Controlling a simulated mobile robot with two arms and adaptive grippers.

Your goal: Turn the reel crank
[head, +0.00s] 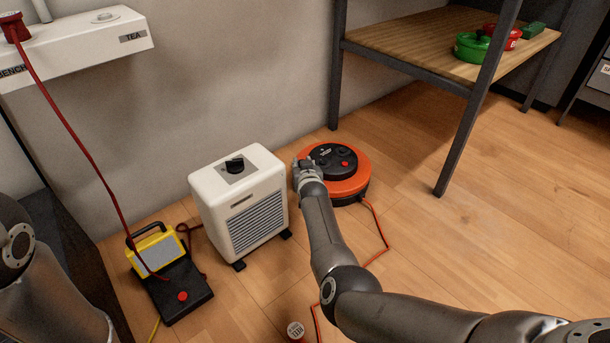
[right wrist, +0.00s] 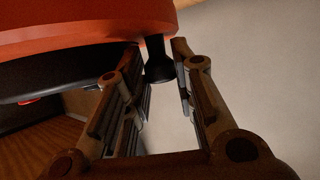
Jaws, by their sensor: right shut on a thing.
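The orange cable reel (head: 355,186) with a black top and a red button stands on the floor, right of the white heater. My right gripper (head: 303,165) is at the reel's left edge. In the right wrist view the orange reel rim (right wrist: 80,32) crosses the top. There the black crank knob (right wrist: 158,68) sits between the two fingers, and my right gripper is shut on it. The crank arm itself is hidden in the head view by my gripper. My left arm shows at the left edge; its gripper is out of view.
The white heater (head: 240,205) stands close left of my right gripper. A yellow lamp (head: 158,250) and a black box with a red button (head: 182,296) are further left. An orange cable (head: 379,225) runs from the reel along the floor. A metal-legged shelf (head: 400,38) stands behind right.

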